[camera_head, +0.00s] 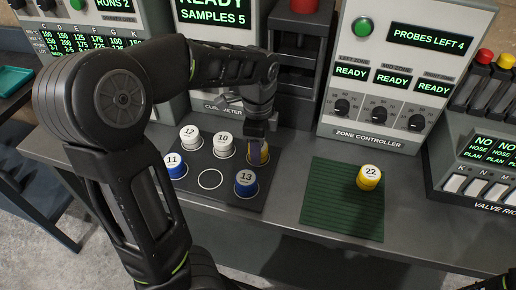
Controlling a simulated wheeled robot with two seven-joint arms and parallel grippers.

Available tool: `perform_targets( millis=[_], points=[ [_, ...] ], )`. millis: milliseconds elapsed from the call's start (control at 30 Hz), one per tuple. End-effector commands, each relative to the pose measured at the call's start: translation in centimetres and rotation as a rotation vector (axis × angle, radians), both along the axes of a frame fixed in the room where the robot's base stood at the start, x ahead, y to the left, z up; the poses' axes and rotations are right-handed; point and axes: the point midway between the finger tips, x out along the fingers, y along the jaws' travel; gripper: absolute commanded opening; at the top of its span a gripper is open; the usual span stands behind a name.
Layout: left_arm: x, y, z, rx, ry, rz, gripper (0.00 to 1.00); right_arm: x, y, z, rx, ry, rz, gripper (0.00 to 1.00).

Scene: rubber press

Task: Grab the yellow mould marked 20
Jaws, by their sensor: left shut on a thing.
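My left gripper (256,146) points down at the right back spot of the dark tray (206,204). It is shut on a yellow mould (265,158), whose top is largely covered by the gripper, so its number cannot be read. The mould seems to be at its tray spot; I cannot tell whether it is lifted. Another yellow mould, marked 22 (370,176), stands on the green ribbed mat (325,212) to the right. My right gripper is not in view.
On the tray stand white moulds 12 (190,138) and 10 (223,145), and blue moulds 11 (174,165) and 13 (246,182). One ringed spot (210,179) is empty. The zone controller (390,80) and valve rig (485,170) stand behind and right.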

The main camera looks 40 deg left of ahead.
Motion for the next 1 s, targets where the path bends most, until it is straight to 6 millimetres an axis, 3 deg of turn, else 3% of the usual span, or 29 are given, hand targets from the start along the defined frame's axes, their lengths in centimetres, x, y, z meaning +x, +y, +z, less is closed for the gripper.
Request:
perform_targets(
  millis=[167,533,700,1000],
  points=[
    [0.1,0.0,2.1,-0.001,-0.006,0.000,0.00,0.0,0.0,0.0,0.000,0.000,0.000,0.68],
    [0.1,0.0,8.8,0.000,-0.005,0.001,0.00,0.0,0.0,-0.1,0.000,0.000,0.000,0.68],
    [0.1,0.0,9.8,0.000,-0.003,0.001,0.00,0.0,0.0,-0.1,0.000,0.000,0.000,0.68],
    [0.0,0.0,9.8,0.001,-0.002,0.000,0.00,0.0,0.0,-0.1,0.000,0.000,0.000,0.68]
  ],
)
